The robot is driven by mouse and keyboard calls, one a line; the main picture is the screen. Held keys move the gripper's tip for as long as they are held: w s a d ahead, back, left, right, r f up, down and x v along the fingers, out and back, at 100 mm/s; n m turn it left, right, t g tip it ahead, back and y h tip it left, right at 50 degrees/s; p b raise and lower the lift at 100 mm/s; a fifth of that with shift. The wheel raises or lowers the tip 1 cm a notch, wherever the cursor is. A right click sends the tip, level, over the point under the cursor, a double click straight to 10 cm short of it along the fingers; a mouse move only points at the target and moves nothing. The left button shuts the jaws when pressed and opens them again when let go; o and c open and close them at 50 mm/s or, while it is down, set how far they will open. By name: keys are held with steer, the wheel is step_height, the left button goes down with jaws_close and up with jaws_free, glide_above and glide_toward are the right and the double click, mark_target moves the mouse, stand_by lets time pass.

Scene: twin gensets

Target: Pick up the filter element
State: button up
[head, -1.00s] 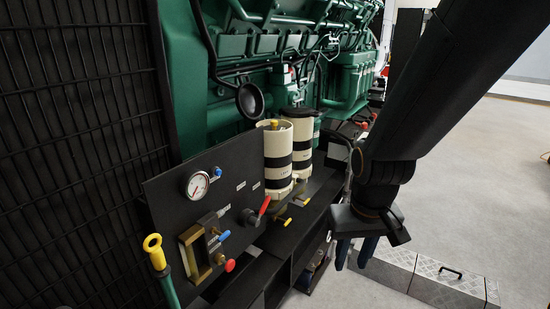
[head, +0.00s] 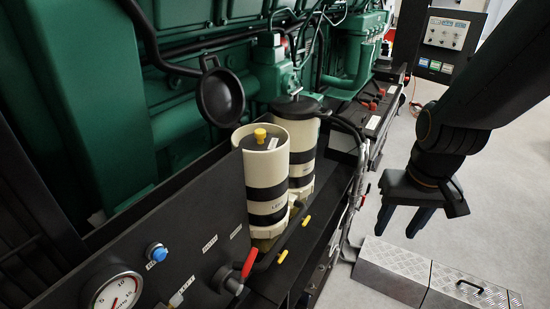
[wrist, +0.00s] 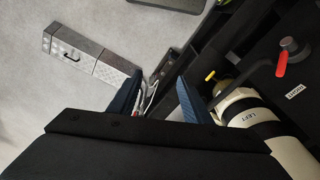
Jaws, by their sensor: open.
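A canister marked LEFT shows at the right of the wrist view (wrist: 245,118), beside the right finger. My gripper (head: 401,218) is open and empty, fingers down, to the right of the canisters in the head view. In the wrist view my gripper's blue fingers (wrist: 155,98) stand apart with nothing between them.
A second canister with a black lid (head: 297,108) stands just behind. The black panel carries a gauge (head: 118,292) and a red-handled valve (head: 248,265). The green engine (head: 190,120) rises behind. Metal tread boxes (head: 395,270) sit on open floor at right.

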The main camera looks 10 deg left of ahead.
steer(key=w+a+r+n, duration=0.2)
steer(key=w+a+r, duration=0.2)
steer(key=w+a, duration=0.35)
steer(key=n+t+y+b, duration=0.2)
steer(key=n+y+b, duration=0.1)
steer(key=n, duration=0.3)
glide_toward(260, 131)
steer(key=f, duration=0.1)
steer(key=p+x, duration=0.2)
steer(key=x, duration=0.5)
steer(key=shift+w+a+f, duration=0.15)
steer(key=shift+w+f, duration=0.05)
steer(key=shift+f, duration=0.1)
jaws_close()
steer(key=shift+w+r, duration=0.1)
